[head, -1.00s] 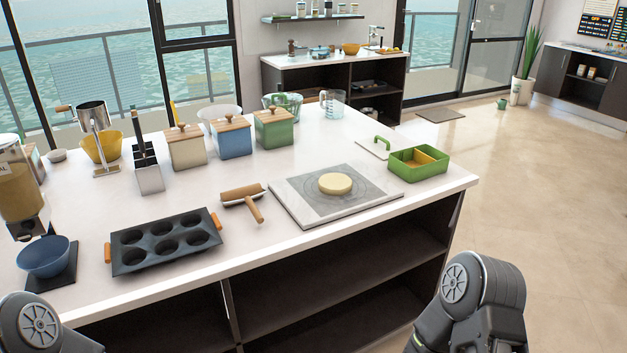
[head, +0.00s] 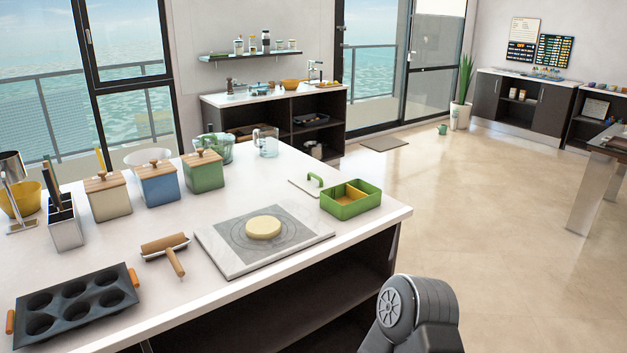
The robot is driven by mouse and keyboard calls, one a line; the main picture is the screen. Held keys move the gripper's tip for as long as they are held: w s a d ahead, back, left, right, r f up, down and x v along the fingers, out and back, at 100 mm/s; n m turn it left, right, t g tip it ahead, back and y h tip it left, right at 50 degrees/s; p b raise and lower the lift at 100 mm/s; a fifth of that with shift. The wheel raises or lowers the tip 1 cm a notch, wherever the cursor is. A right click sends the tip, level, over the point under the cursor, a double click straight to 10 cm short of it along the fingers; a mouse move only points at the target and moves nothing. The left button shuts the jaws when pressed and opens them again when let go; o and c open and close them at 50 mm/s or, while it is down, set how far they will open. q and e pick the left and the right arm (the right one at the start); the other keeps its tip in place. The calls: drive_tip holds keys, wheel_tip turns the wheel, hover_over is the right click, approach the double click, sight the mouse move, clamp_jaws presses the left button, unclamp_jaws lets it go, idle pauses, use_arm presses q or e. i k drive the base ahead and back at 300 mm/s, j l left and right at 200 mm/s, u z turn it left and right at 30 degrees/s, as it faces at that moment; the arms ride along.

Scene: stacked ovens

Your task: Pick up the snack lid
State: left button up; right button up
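The snack lid (head: 305,187) looks like a flat pale panel with a green arched handle, lying on the white counter. It is beside the left end of the green snack box (head: 351,199), which is open with a yellow-orange divided inside. The box hides part of the lid's right side. Part of my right arm shows at the bottom right, in front of the counter, but its gripper is out of view. My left gripper is also out of view.
A pastry board (head: 262,239) with dough (head: 263,227) lies left of the box, near the front edge. A rolling pin (head: 166,246), muffin tray (head: 75,307) and canisters (head: 204,170) stand further left. Open floor (head: 500,230) lies right of the counter.

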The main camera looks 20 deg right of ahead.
sight(312, 183)
drive_tip(key=i+l+u, duration=0.15)
drive_tip(key=l, duration=0.55)
drive_tip(key=l+u, duration=0.2)
drive_tip(key=l, duration=0.5)
drive_tip(key=l+u, duration=0.15)
drive_tip(key=l, duration=0.55)
drive_tip(key=l+u, duration=0.2)
drive_tip(key=l, duration=0.5)
drive_tip(key=k+l+u, duration=0.15)
drive_tip(key=l, duration=0.55)
drive_tip(key=k+l+u, duration=0.15)
drive_tip(key=l, duration=0.55)
drive_tip(key=i, duration=0.05)
